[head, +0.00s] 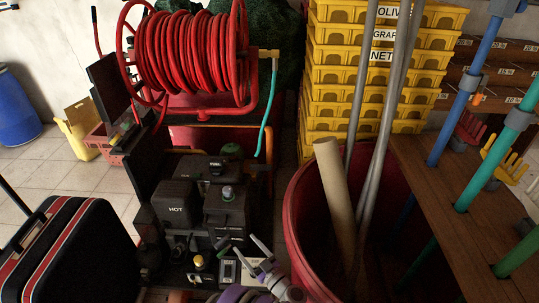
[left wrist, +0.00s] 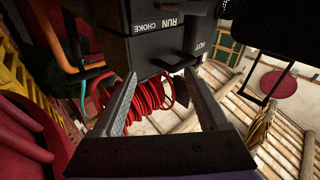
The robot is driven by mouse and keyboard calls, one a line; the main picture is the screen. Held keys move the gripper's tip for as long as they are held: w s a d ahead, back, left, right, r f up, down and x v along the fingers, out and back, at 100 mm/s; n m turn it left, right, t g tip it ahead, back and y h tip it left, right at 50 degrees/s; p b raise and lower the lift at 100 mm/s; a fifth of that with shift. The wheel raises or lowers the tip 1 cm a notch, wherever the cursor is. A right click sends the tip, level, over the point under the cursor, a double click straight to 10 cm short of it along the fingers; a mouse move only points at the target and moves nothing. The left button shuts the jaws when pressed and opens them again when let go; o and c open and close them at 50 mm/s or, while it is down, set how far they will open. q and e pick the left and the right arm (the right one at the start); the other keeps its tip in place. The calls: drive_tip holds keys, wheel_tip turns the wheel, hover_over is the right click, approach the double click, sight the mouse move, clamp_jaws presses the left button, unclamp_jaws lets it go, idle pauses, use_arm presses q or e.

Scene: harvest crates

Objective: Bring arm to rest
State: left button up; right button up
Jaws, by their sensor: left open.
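My left gripper (head: 254,256) shows at the bottom middle of the head view, beside the lower right of the black engine unit (head: 175,201) marked HOT. In the left wrist view its two fingers (left wrist: 158,76) are spread wide, with no object held between them. The engine's black casing (left wrist: 160,45), with RUN and CHOKE lettering, stands just beyond the fingertips. I cannot tell whether a finger touches it. The red hose (left wrist: 150,96) shows between the fingers, farther off. My right gripper is in neither view.
A red hose reel (head: 190,50) rises behind the engine. A red tub (head: 292,215) with a tan tube (head: 332,185) and grey poles stands close on the right. Stacked yellow crates (head: 385,75) and a wooden rack (head: 430,180) lie beyond. A black case (head: 90,255) is at lower left.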

use_arm(q)
drive_tip(key=w+d+r+m+t+h, duration=0.1)
drive_tip(key=w+r+m+t+h, duration=0.1)
drive_tip(key=r+m+h, duration=0.65)
drive_tip(key=w+d+r+m+t+h, duration=0.1)
drive_tip(key=r+h, duration=0.4)
drive_tip(key=r, duration=0.8)
drive_tip(key=s+a+f+g, duration=0.3)
drive_tip(key=s+a+g, duration=0.1)
drive_tip(key=s, duration=0.8)
drive_tip(key=s+a+f+g, duration=0.3)
drive_tip(key=s+a+g, duration=0.15)
drive_tip(key=s, duration=0.75)
drive_tip(key=s+a+f+g, duration=0.2)
drive_tip(key=s+a+g, duration=0.25)
drive_tip(key=s, duration=0.85)
wheel_tip(320, 180, up, 27)
drive_tip(key=w+t+p, duration=0.1)
drive_tip(key=w+p, duration=0.1)
drive_tip(key=p, duration=2.2)
drive_tip(key=shift+d+y, duration=0.4)
drive_tip(key=shift+y, duration=0.05)
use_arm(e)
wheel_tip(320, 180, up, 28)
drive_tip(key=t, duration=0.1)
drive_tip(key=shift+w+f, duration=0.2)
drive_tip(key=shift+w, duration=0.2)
use_arm(q)
drive_tip(key=shift+f, duration=0.1)
